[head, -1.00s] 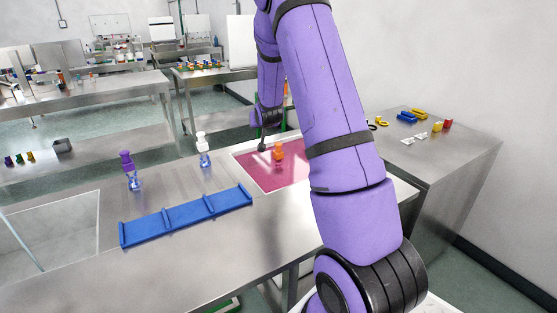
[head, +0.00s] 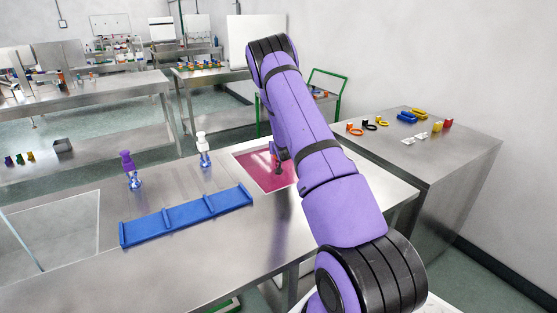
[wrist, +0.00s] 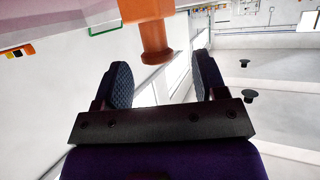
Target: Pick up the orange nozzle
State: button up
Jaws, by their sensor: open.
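The orange nozzle (wrist: 153,35) shows large at the top of the wrist view, cut off by the frame edge, with its spout pointing down in the picture. My gripper (wrist: 163,82) is open. Its two dark, textured fingers stand on either side of the spout's line, and the spout's tip is just short of the space between them, apart from both. In the head view the nozzle and most of my gripper are hidden behind my purple arm, over the pink mat (head: 250,160).
A purple-topped bottle (head: 128,170) and a white-topped bottle (head: 203,150) stand left of the mat. A blue rack (head: 187,217) lies in front of them. The side table (head: 450,155) at right holds rings and small colored parts. The steel counter's front is clear.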

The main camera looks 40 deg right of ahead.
jog(key=shift+x, duration=2.8)
jog(key=shift+d+r, duration=0.15)
jog(key=shift+r, duration=0.1)
grip_shut()
